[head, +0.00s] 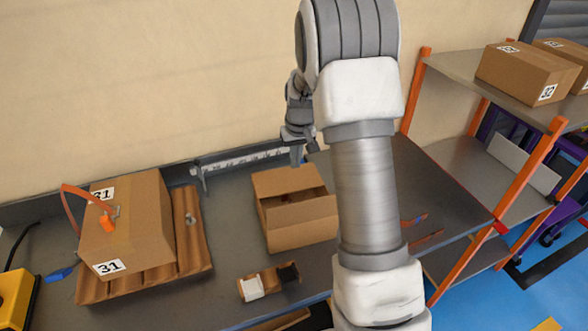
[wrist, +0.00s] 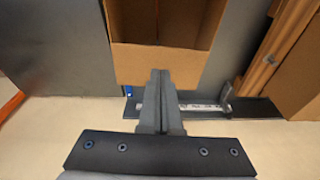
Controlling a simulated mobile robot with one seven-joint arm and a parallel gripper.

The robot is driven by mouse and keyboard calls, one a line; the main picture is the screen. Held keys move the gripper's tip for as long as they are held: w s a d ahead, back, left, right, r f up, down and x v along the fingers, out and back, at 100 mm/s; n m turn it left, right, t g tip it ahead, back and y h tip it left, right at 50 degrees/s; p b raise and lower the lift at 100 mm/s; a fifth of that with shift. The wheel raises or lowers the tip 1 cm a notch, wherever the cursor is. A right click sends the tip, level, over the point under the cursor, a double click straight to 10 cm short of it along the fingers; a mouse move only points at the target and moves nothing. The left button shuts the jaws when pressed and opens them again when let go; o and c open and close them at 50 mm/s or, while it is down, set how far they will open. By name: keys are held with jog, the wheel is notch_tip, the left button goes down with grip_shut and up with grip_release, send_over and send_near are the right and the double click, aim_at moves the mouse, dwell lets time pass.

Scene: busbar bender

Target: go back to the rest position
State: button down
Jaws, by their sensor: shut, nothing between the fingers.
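My gripper (wrist: 160,75) is shut and empty in the wrist view, its two fingers pressed together. It points toward the near wall of an open cardboard box (wrist: 155,63), with the fingertips overlapping that wall in the picture; I cannot tell whether they touch. In the head view my gripper (head: 297,155) is at the back of the bench, behind and above the open box (head: 300,222). My arm covers part of the bench to the right of the box.
A closed box marked 31 (head: 125,228) sits on a corrugated brown tray (head: 195,245) at left. A small holder (head: 270,280) stands in front of the open box. A white rail (head: 245,160) runs along the back. An orange-posted shelf (head: 465,70) with boxes (head: 527,72) stands at right.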

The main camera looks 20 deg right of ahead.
jog(key=s+a+r+t, duration=0.1)
jog(key=s+a+r, duration=0.3)
jog(key=s+r, duration=0.4)
jog(key=s+a+r+t, duration=0.1)
jog(key=s+a+r, duration=0.3)
jog(key=s+r, duration=0.45)
jog(key=s+a+r, duration=0.1)
jog(key=s, duration=0.6)
jog(key=s+a+r+n+t, duration=0.1)
jog(key=s+a, duration=0.1)
jog(key=s, duration=0.5)
jog(key=shift+s+a+r, duration=0.2)
jog(key=shift+a+r, duration=0.05)
jog(key=shift+r, duration=0.15)
